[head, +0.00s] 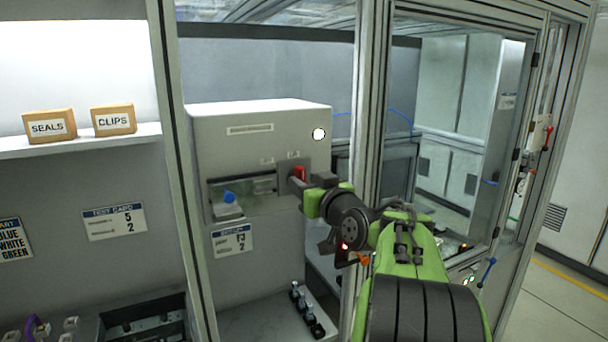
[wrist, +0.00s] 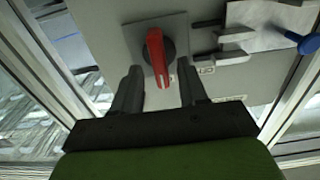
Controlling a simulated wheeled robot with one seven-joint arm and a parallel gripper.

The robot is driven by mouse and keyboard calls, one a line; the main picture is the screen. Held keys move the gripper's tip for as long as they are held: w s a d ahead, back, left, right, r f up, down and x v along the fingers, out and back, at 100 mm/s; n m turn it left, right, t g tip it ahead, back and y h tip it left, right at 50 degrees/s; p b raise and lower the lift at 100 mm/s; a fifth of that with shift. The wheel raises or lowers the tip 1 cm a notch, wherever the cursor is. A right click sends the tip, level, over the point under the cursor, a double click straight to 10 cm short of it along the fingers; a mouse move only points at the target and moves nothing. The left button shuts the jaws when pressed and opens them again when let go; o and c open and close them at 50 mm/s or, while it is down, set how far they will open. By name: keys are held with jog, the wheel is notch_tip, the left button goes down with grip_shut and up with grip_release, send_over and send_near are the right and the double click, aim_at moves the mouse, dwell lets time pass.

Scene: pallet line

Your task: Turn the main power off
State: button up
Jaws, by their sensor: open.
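A red rotary switch handle (wrist: 158,62) on a grey square plate (wrist: 126,36) shows in the wrist view, between and just beyond the fingers. In the head view the red handle (head: 299,173) is on the front of a grey cabinet (head: 260,130), at its right side, partly hidden by my gripper. My gripper (wrist: 160,88) is open, with one finger on each side of the handle's lower end. I cannot tell whether either finger touches it. My gripper (head: 308,183) faces the cabinet in the head view.
A recess with a blue knob (head: 229,197) is left of the switch. Aluminium frame posts (head: 370,130) stand close to my arm on the right. Small black parts (head: 306,312) stand on the ledge below. Boxes marked SEALS (head: 49,126) and CLIPS (head: 114,119) sit on a shelf.

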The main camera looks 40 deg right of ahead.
jog(key=shift+x, duration=0.85)
jog(key=shift+s+a, duration=0.1)
jog(key=shift+c, duration=0.4)
grip_shut()
jog(key=shift+f+b, duration=0.1)
jog(key=shift+b, duration=0.3)
jog(key=n+b, duration=0.5)
jog(key=n, duration=0.1)
jog(key=n+b, duration=0.5)
jog(key=n, duration=0.1)
jog(key=n+b, duration=0.5)
jog(key=shift+a+f+n, duration=0.3)
jog(key=shift+a+n, duration=0.05)
jog(key=shift+n, duration=0.05)
